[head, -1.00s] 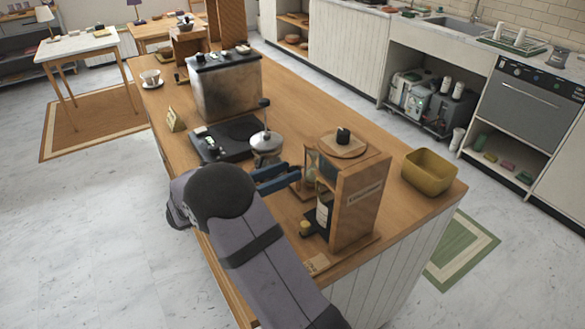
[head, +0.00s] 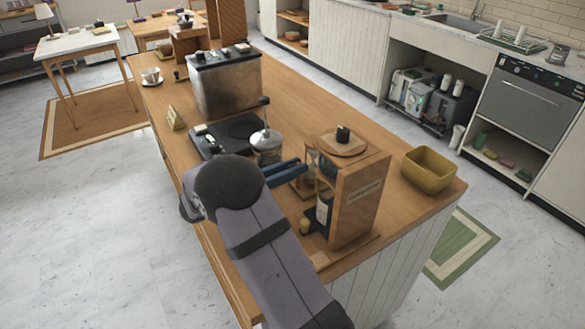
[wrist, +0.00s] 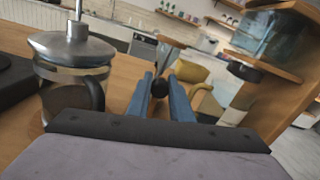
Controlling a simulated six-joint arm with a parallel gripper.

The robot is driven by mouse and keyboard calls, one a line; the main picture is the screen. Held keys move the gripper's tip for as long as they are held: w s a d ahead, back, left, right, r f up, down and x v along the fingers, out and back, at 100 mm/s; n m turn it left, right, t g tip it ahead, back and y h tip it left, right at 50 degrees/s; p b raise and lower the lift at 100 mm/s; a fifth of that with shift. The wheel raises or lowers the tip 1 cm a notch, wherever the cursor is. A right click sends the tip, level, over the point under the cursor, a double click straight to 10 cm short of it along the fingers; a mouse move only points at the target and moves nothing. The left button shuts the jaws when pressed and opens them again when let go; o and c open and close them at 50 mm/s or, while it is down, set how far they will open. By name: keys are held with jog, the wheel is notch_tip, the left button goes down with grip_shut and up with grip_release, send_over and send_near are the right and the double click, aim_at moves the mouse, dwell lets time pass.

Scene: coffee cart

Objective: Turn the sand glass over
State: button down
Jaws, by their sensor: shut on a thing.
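The sand glass (head: 302,184) is a small wood-ended timer beside the tall wooden grinder box, partly hidden by my fingers and the box. My gripper (head: 299,167) reaches in from the left with its blue fingers shut on it. The glass bulbs and sand are too small and covered to make out, so I cannot tell which end is up.
A glass press with a metal lid (head: 267,143) stands close to my gripper's left. The wooden grinder box (head: 358,200) stands close on its right. A yellow bowl (head: 430,172) is further right. A black hot plate (head: 226,137) and a metal machine (head: 226,85) are behind.

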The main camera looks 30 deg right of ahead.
jog(key=shift+m+b, duration=0.5)
jog(key=shift+m, duration=0.8)
jog(key=c, duration=1.6)
grip_release()
jog(key=shift+a, duration=0.1)
jog(key=shift+a+b, duration=0.65)
jog(key=shift+a, duration=2.95)
